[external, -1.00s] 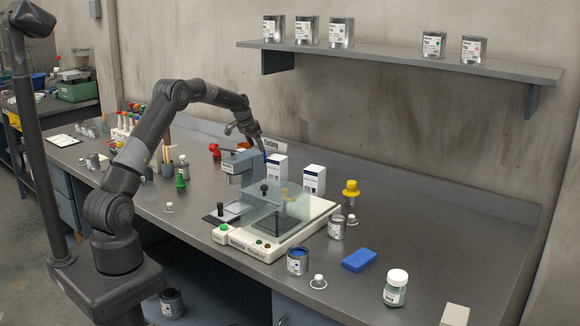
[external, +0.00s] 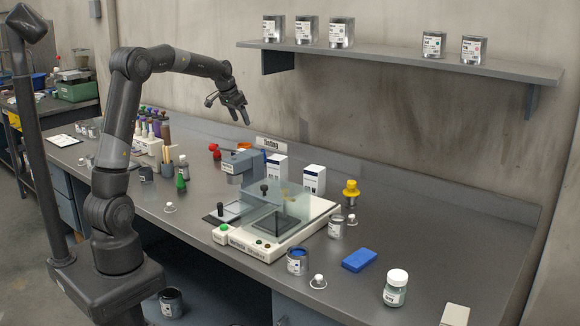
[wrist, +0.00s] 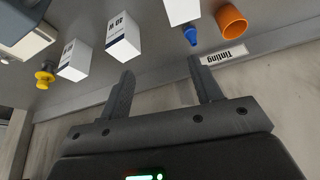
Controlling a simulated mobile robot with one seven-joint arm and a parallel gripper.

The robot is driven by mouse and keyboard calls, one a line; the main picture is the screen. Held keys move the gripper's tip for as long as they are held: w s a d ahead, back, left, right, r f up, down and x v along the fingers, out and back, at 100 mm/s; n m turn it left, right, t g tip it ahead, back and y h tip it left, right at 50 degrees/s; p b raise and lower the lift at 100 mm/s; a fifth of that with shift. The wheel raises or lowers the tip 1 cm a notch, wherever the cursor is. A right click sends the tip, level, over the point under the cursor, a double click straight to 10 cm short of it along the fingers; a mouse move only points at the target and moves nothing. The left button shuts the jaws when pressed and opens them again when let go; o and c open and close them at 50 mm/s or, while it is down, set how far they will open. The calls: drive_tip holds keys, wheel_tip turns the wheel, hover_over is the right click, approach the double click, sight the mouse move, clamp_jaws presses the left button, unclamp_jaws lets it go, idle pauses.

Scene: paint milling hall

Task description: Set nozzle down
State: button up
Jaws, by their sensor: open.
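My gripper (external: 238,113) is open and raised above the back of the bench, left of the shelf. In the wrist view its two fingers (wrist: 160,72) stand apart with nothing between them. A small blue cone-shaped piece (wrist: 191,36), which looks like the nozzle, sits on the bench beyond the fingers. It is next to an orange cup (wrist: 231,20), close to the Tinting label (wrist: 224,57). The gripper is apart from both.
Two white boxes (external: 277,167) (external: 314,179) stand right of the grey machine (external: 241,166). A shaker with a clear cover (external: 268,213) is in front. A shelf with tins (external: 400,58) is on the wall.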

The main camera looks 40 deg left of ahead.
drive_tip(key=s+d+r+n, duration=0.1)
drive_tip(key=s+d+r, duration=0.2)
drive_tip(key=s, duration=0.7)
drive_tip(key=s+d+r, duration=0.2)
drive_tip(key=s, duration=0.9)
drive_tip(key=s+d+f, duration=0.1)
drive_tip(key=s+f, duration=0.1)
drive_tip(key=s, duration=0.6)
drive_tip(key=s+d+f, duration=0.1)
drive_tip(key=s+f, duration=0.2)
drive_tip(key=s, duration=0.6)
drive_tip(key=shift+f+n+t+y, duration=0.3)
drive_tip(key=shift+f+n+t, duration=0.05)
drive_tip(key=shift+n+t, duration=0.05)
drive_tip(key=shift+o, duration=0.5)
